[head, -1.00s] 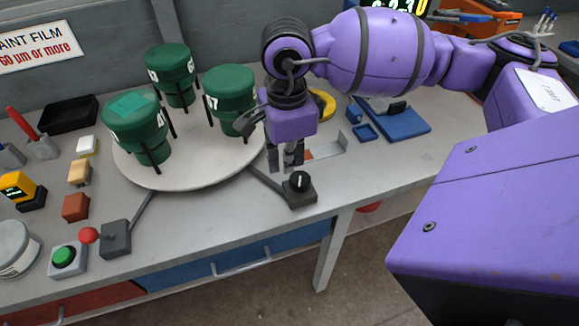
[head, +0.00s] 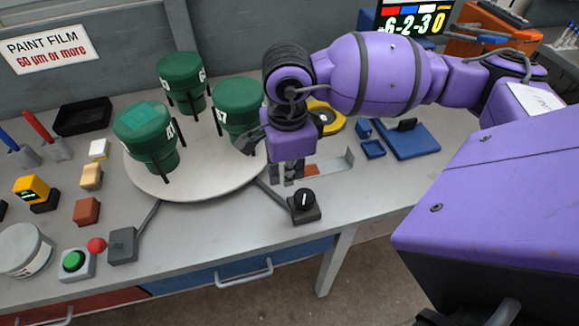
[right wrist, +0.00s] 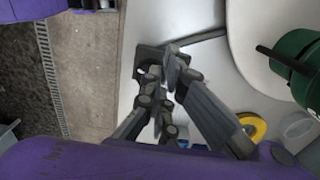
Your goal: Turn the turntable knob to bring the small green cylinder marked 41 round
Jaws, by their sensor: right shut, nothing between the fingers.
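The turntable (head: 205,188) is a pale round disc bearing three dark green cylinders in black posts. The front-left cylinder (head: 140,125) has a teal patch on top and a white marking that I cannot read surely. Another cylinder (head: 181,72) stands at the back, and a third (head: 238,100), its marking partly visible, at the right. The black knob (head: 304,201) with a white pointer line sits on a dark box at the turntable's front right. My right gripper (head: 292,178) is shut and empty, above and behind the knob. In the right wrist view its fingers (right wrist: 172,62) partly cover the knob box (right wrist: 147,60).
A green button box (head: 75,263) and a red ball lever (head: 97,245) stand at the front left. Several small blocks and a black tray (head: 83,117) lie left of the turntable. A yellow tape ring (head: 325,117) and a blue tray (head: 410,140) lie behind and right of my gripper.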

